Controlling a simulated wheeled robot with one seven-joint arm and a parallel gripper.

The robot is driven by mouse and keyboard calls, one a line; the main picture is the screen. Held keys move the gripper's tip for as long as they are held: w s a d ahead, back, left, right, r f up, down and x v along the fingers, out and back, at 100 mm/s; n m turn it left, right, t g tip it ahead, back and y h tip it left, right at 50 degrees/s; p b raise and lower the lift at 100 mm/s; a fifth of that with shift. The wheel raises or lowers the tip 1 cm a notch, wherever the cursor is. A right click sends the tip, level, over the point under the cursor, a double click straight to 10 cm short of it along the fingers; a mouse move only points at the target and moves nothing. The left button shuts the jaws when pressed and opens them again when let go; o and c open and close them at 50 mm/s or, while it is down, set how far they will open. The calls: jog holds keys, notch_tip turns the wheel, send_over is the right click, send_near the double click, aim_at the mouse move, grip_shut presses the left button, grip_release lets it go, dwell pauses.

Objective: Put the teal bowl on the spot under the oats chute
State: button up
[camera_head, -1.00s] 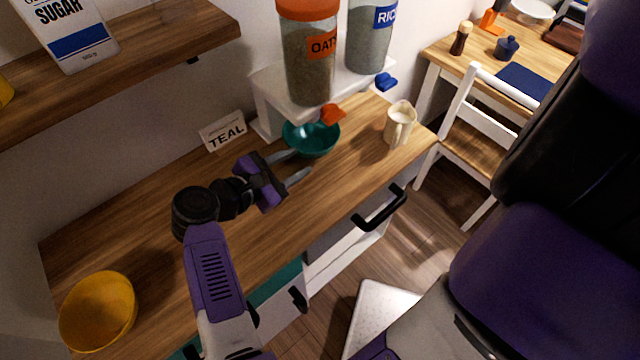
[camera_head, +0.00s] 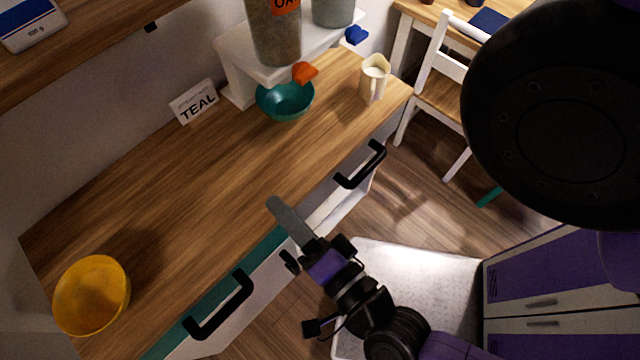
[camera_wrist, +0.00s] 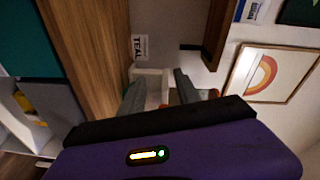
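The teal bowl (camera_head: 285,101) stands upright on the wooden counter below the oats jar (camera_head: 273,35). The jar's orange chute (camera_head: 305,73) is over the bowl's back right part. My gripper (camera_head: 281,212) is at the counter's front edge, well apart from the bowl. In the wrist view its fingers (camera_wrist: 159,93) are spread with nothing held between them.
A yellow bowl (camera_head: 92,296) stands at the counter's left end. A cream jug (camera_head: 374,77) stands right of the teal bowl. The white dispenser stand (camera_head: 238,75) is behind it. Black handles (camera_head: 361,165) stick out from the front. The middle of the counter is clear.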

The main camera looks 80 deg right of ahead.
jog(key=s+n+y, duration=0.2)
jog(key=n+y, duration=0.1)
jog(key=n, duration=0.4)
jog(key=s+n+y, duration=0.1)
jog(key=n+y, duration=0.3)
jog(key=n, duration=0.4)
jog(key=s+a+n+t+y, duration=0.1)
jog(key=s+n+y, duration=0.1)
jog(key=n, duration=0.5)
jog(key=shift+s+r+n+y, duration=0.15)
jog(key=shift+s+n+y, duration=0.15)
jog(key=shift+y, duration=0.6)
jog(key=shift+f+b, duration=0.45)
